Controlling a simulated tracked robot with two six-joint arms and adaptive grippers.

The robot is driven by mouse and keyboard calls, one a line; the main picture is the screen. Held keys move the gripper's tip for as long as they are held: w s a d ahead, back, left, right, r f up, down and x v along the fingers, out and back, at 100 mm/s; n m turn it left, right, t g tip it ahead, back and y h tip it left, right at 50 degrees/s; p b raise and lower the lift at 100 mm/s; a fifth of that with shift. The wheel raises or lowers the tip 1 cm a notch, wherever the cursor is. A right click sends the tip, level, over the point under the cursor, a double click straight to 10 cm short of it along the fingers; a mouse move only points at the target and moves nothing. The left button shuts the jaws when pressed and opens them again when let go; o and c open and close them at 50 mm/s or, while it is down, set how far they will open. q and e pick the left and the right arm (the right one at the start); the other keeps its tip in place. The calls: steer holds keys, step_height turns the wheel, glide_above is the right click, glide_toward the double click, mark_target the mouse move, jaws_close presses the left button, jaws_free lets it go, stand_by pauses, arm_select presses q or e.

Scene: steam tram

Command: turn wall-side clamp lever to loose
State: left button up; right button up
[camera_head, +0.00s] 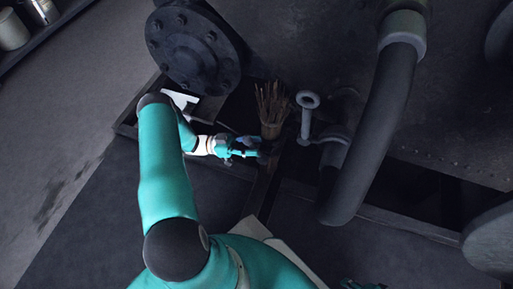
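My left arm reaches in from the lower left, and its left gripper (256,148) is at the centre of the camera_head view, just below a bundle of twigs. The gripper is small and dark against the shadow, so I cannot tell if its fingers are open or shut, or touching anything. A grey ring-ended lever (307,112) stands to the right of the gripper, apart from it. I cannot tell whether it is the wall-side clamp lever. A small teal part of mine shows at the bottom edge; I cannot make out right-gripper fingers there.
The brown twig bundle (271,108) stands between the gripper and the ring lever. A thick dark hose (377,125) hangs on the right. A bolted round flange (193,45) juts out above the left arm. Open floor (70,135) lies at the left.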

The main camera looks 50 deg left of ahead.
arm_select(q)
steer(key=v, duration=1.2)
stand_by(0.5)
